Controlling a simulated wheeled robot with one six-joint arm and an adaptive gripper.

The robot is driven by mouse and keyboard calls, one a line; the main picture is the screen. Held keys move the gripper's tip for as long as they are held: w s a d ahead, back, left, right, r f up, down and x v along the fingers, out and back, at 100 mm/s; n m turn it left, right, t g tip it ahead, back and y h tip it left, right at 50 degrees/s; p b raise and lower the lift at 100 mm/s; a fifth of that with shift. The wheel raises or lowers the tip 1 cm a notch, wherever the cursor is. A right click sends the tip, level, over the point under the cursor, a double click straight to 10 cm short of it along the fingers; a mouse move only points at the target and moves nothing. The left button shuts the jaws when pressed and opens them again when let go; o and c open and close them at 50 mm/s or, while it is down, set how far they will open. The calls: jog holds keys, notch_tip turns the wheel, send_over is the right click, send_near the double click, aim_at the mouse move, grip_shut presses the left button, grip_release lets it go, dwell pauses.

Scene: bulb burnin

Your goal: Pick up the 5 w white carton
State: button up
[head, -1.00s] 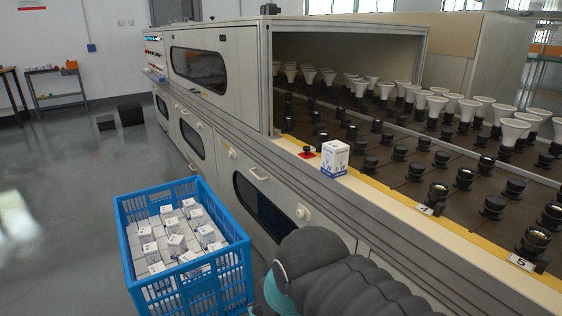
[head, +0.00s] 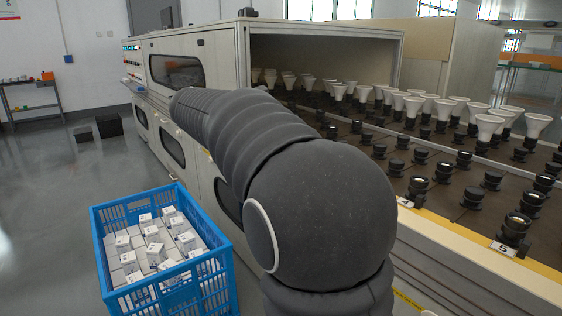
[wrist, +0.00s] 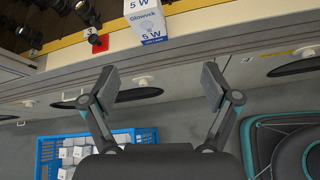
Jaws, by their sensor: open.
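The 5 W white carton (wrist: 146,22) shows at the top of the wrist view, with blue lettering "Glowyk 5 W". It stands on the front ledge of the machine, beside a red patch. My gripper (wrist: 160,88) is open and empty in the wrist view, with its two fingers apart. The carton lies beyond the fingertips, roughly in line with the gap between them, and is not touched. In the head view my own arm covers the ledge where the carton stands, so the carton and gripper are hidden there.
A blue crate (head: 112,285) of white cartons stands on the floor at left; it also shows in the wrist view (wrist: 45,152). The long machine (head: 215,60) holds rows of black sockets, many with white bulbs (head: 488,127). A black knob on a red patch (wrist: 97,44) is left of the carton.

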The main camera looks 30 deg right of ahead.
jog(key=shift+w+d+f+n+g+h+b, duration=0.1)
jog(key=shift+w+d+f+n+h+b, duration=0.4)
jog(key=shift+d, duration=2)
jog(key=shift+w+d+f+n+g+h+b, duration=0.2)
jog(key=shift+w+d+f, duration=0.55)
jog(key=shift+d, duration=1.75)
jog(key=shift+w+d+f+n+h+b, duration=0.1)
jog(key=shift+w+d+f+n+b, duration=0.4)
jog(key=shift+d, duration=2)
jog(key=shift+w, duration=0.2)
jog(key=c, duration=1.3)
